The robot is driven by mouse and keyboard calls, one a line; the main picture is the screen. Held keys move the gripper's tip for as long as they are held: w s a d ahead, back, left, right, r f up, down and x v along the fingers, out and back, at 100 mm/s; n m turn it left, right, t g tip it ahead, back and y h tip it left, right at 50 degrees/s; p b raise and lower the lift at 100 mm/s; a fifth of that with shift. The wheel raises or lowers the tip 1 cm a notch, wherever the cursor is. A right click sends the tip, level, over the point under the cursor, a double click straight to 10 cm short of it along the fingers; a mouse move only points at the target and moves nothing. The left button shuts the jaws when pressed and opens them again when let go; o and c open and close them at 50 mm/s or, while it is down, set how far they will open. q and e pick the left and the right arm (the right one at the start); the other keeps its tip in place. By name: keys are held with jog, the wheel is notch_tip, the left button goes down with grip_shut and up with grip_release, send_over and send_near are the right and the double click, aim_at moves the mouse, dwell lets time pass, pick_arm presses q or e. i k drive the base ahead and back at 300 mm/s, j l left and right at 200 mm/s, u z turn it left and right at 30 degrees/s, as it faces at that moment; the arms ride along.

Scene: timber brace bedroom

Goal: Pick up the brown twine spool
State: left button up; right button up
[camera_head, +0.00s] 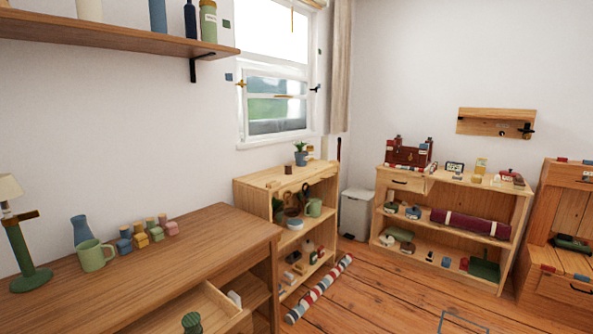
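I cannot pick out the brown twine spool for certain. A small dark brown object (288,169) stands on top of the low wooden shelf unit (262,178) below the window. Brown round shapes (292,210) sit on that unit's upper inner shelf, beside a green mug (314,208). All are too small to tell whether one is the spool. Neither of my grippers shows in this view.
A wooden desk (180,262) at the left holds a green mug (94,254), a lamp (22,250) and small jars. Its drawer (185,305) is open. A striped roll (318,290) lies on the floor. A second shelf unit (455,185) stands right. Floor (375,290) between is clear.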

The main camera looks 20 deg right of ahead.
aim_at(288, 167)
jog(key=i+l, duration=0.15)
jog(key=l, duration=0.25)
jog(key=i+l, duration=0.15)
jog(key=l, duration=0.25)
jog(key=i+l, duration=0.15)
jog(key=l, duration=0.2)
jog(key=i+l, duration=0.15)
jog(key=l, duration=0.25)
jog(key=i+l, duration=0.15)
jog(key=l, duration=0.25)
jog(key=i+l, duration=0.5)
jog(key=l, duration=0.25)
jog(key=i, duration=0.45)
jog(key=i+j, duration=0.4)
jog(key=u, duration=0.05)
